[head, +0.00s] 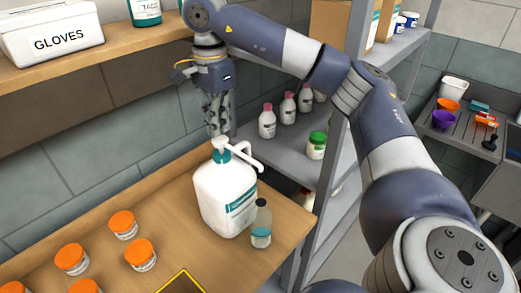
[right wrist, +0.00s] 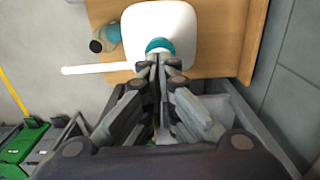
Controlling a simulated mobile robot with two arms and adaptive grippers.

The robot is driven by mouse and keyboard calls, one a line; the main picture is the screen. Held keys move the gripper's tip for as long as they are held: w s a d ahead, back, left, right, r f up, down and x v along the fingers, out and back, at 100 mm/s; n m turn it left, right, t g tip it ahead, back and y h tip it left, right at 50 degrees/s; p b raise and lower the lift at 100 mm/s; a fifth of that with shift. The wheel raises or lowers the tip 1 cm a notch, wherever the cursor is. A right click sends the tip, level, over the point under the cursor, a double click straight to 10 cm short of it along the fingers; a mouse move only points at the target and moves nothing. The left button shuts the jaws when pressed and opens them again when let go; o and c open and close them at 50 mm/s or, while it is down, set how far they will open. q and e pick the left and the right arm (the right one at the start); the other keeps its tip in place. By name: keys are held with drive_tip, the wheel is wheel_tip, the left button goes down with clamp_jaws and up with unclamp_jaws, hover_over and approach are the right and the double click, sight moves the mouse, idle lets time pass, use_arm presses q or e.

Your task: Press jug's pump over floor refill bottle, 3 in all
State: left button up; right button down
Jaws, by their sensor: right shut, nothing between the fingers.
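The white jug (head: 225,196) stands upright on the wooden counter, with a teal label. Its white pump (head: 243,154) has a long spout pointing right and toward me; the pump also shows in the right wrist view (right wrist: 95,69). The clear refill bottle (head: 261,228), with dark cap and teal label, stands beside the jug near the counter's edge, below the spout's tip in the head view. Exact alignment is hard to tell. My right gripper (head: 219,131) is shut and empty, fingers pointing down at the pump's top. Its fingertips hide part of the pump, so contact is unclear. My left gripper is out of view.
Several orange-lidded jars (head: 123,225) stand on the counter at left. A grey shelf (head: 290,150) behind the jug holds pink-capped bottles (head: 267,121) and a green-lidded jar (head: 316,145). A gloves box (head: 50,35) sits on the upper shelf.

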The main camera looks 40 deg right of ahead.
sight(220, 139)
drive_tip(key=shift+f, duration=0.15)
drive_tip(key=shift+f+b, duration=1.2)
drive_tip(key=shift+f, duration=0.55)
drive_tip(key=shift+s, duration=0.1)
drive_tip(key=shift+r+p, duration=1.6)
drive_tip(key=shift+r, duration=0.3)
drive_tip(key=shift+r, duration=0.1)
wheel_tip(220, 139, up, 6)
drive_tip(key=p, duration=0.5)
